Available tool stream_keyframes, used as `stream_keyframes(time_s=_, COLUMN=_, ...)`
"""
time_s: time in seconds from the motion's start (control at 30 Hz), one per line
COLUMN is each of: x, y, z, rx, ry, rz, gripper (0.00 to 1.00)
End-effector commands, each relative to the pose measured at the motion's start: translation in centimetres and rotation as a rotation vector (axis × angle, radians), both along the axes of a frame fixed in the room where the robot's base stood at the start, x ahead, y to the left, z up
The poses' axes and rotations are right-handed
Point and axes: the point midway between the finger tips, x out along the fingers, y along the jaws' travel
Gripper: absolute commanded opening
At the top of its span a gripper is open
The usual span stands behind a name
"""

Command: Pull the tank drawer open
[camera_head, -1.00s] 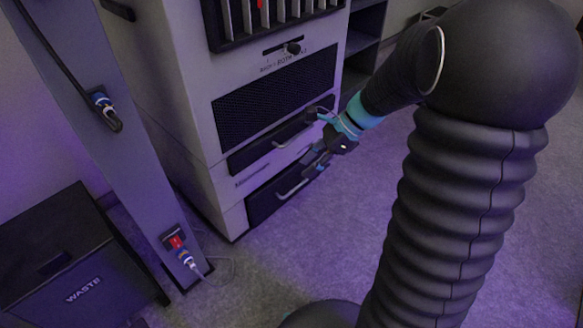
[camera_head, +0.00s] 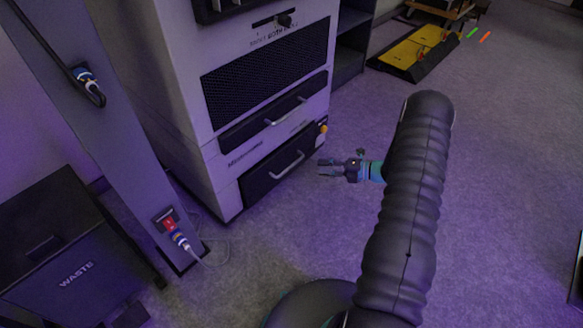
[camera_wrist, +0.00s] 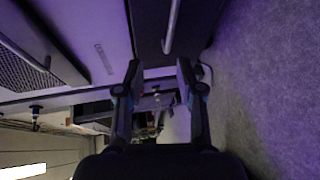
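The white cabinet (camera_head: 215,150) has two dark drawers on its front. The upper drawer (camera_head: 250,125) has a bar handle (camera_head: 286,111). The lower drawer (camera_head: 262,186), near the floor, has its own bar handle (camera_head: 287,166). I cannot read which one is labelled as the tank drawer. Neither front shows a clear gap. My gripper (camera_head: 321,168) is open and empty, to the right of the lower drawer and apart from its handle. In the wrist view, my open fingers (camera_wrist: 158,78) have the lower drawer's handle (camera_wrist: 172,27) beyond them, not between them.
A dark waste bin (camera_head: 75,255) and a grey post (camera_head: 120,130) with a cable plug (camera_head: 180,238) stand left of the cabinet. An orange knob (camera_head: 323,129) sits at the cabinet's right edge. A yellow platform (camera_head: 415,55) lies at the back.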

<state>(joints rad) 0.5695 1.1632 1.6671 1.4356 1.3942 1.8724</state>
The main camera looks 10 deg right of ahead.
Motion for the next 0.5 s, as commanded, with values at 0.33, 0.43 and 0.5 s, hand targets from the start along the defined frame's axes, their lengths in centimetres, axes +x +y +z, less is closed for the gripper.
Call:
stream_keyframes(time_s=0.33, x=0.8, y=0.2, z=-2.6, rx=0.071, ry=0.064, rz=-0.066, gripper=0.37)
stream_keyframes(time_s=0.43, x=1.5, y=1.6, z=-2.8, rx=0.07, ry=0.064, rz=-0.064, gripper=0.37)
stream_keyframes(time_s=0.5, x=2.2, y=2.7, z=-3.1, rx=0.069, ry=0.064, rz=-0.061, gripper=0.37)
